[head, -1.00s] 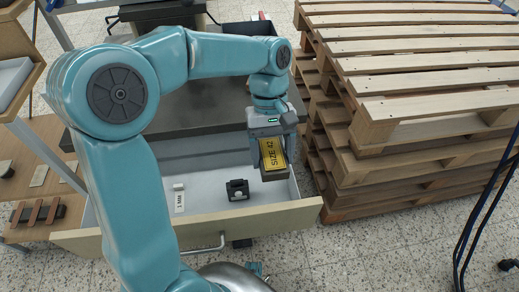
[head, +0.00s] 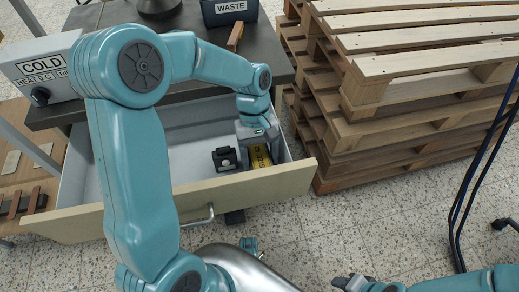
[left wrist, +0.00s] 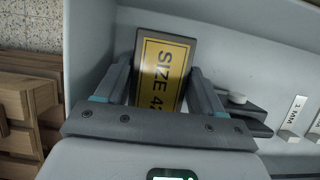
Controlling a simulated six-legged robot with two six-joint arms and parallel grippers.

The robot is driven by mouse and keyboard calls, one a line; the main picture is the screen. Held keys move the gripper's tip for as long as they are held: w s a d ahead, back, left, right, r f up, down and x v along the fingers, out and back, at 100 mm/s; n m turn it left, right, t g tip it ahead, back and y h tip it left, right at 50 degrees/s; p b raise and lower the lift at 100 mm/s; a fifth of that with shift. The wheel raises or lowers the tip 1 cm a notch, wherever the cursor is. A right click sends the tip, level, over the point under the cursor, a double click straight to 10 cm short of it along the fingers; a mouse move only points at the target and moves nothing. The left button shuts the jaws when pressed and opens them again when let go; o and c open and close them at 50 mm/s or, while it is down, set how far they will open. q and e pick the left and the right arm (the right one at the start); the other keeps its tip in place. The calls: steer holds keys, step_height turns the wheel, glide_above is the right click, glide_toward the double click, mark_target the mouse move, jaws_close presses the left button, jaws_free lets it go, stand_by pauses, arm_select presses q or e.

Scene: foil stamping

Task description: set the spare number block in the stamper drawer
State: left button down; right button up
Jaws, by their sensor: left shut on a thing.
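My left gripper (head: 259,152) is shut on the spare number block (head: 261,158), a dark block with a yellow face reading SIZE 42. The block is tilted, inside the open stamper drawer (head: 190,202) at its right end, near the front wall. In the left wrist view the block (left wrist: 161,75) sits between both fingers, close to the grey drawer wall. I cannot tell whether it touches the drawer floor. A black piece with a light knob (head: 225,158) stands left of it. My right gripper (head: 354,283) is at the bottom edge; its jaws are unclear.
Stacked pallets (head: 400,110) stand close to the drawer's right side. A WASTE bin (head: 229,10) and a COLD-labelled control box (head: 42,72) are on the dark bench above. A strip labelled 1 MM (left wrist: 294,113) shows in the wrist view. My arm covers the drawer's left-middle part.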

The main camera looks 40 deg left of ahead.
arm_select(q)
steer(key=shift+f, duration=0.6)
steer(key=shift+c, duration=2)
jaws_free()
steer(key=shift+f, duration=0.15)
steer(key=p+v, duration=0.4)
steer(key=v, duration=0.7)
steer(key=shift+d+r, duration=0.15)
steer(key=shift+r, duration=0.1)
steer(key=shift+a+r+p, duration=0.2)
steer(key=shift+r+p, duration=0.15)
steer(key=shift+r, duration=0.05)
steer(key=shift+w, duration=0.1)
